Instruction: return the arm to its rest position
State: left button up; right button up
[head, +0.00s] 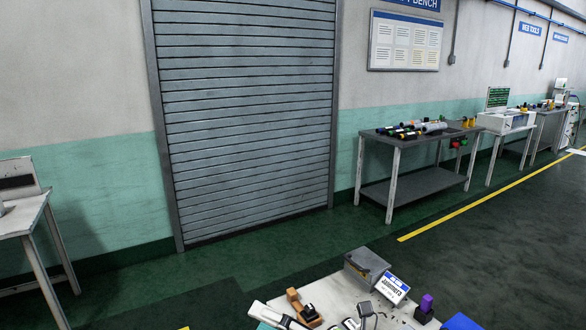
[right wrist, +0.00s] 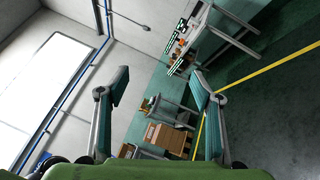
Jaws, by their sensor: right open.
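My right gripper (right wrist: 160,82) shows in the right wrist view. Its two teal-padded fingers stand wide apart, with nothing between them. Past the fingers are the wall, the floor and some distant furniture, and no object touches them. I cannot make out the right gripper clearly in the head view. My left gripper is in neither view.
A white tabletop (head: 337,292) at the bottom of the head view bears a grey box (head: 366,267), a blue-and-white label (head: 393,288) and a purple-topped item (head: 426,304). A workbench (head: 420,185) stands by the wall, right of a shutter (head: 245,110). Floor between is clear.

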jog(key=w+d+r+m+t+h, duration=0.2)
jog(key=w+d+m+t+h, duration=0.15)
jog(key=d+m+t, duration=0.35)
jog(key=w+d+r+m+t+h, duration=0.1)
jog(key=w+d+m+t+h, duration=0.1)
jog(key=d+m+t+h, duration=0.6)
jog(key=s+d+f+m+g+h, duration=0.35)
jog(key=d+f+m+g, duration=0.2)
jog(key=f+m, duration=0.3)
jog(key=s+d+f+m+g+h, duration=0.2)
jog(key=d+f+m+g+h, duration=0.25)
jog(key=d+f+m, duration=0.35)
jog(key=s+a+f+m+g+y, duration=0.1)
jog(key=s+f+g, duration=0.2)
jog(key=s+f, duration=0.35)
jog(key=s+a+f+g, duration=0.2)
jog(key=s+f+g, duration=0.1)
jog(key=s, duration=0.6)
jog(key=s+a+f+m+g+y, duration=0.1)
jog(key=s+f+g, duration=0.35)
jog(key=s, duration=0.25)
notch_tip(320, 180, down, 26)
jog(key=s, duration=0.1)
jog(key=s+d+f+g, duration=0.1)
jog(key=s+d+f, duration=0.2)
jog(key=s+f, duration=1.3)
jog(key=shift+s+d+f+n, duration=0.15)
jog(key=shift+s+f+n, duration=0.2)
jog(key=shift+s, duration=0.4)
